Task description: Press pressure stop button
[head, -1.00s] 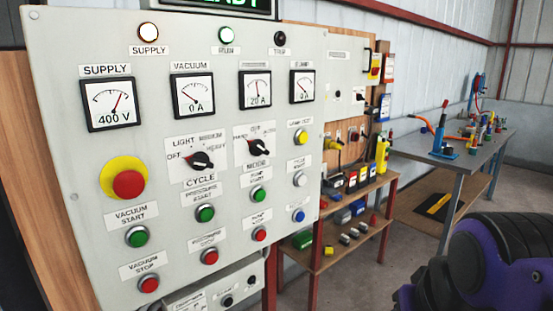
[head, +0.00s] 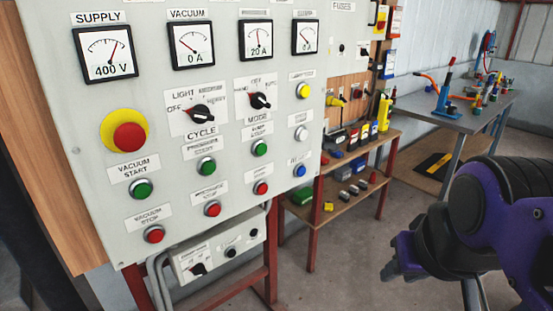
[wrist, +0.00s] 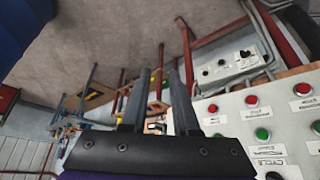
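The pressure stop button (head: 212,209) is a red round button on the grey control panel (head: 75,190). It sits below the green pressure start button (head: 207,166), between the red vacuum stop button (head: 154,234) and another red button (head: 261,188). Its label is blurred. It also shows, upside down, in the wrist view (wrist: 252,100). My gripper (wrist: 160,72) is open and empty, with a gap between its dark fingers. In the head view, my gripper (head: 394,262) is right of the panel, well apart from the button.
A yellow-ringed red emergency button (head: 129,136) and rotary knobs (head: 201,112) are on the panel. A grey switch box (head: 222,250) hangs below it. A red-framed shelf (head: 345,195) with small items stands right. A workbench (head: 460,112) is behind. Floor between panel and arm is free.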

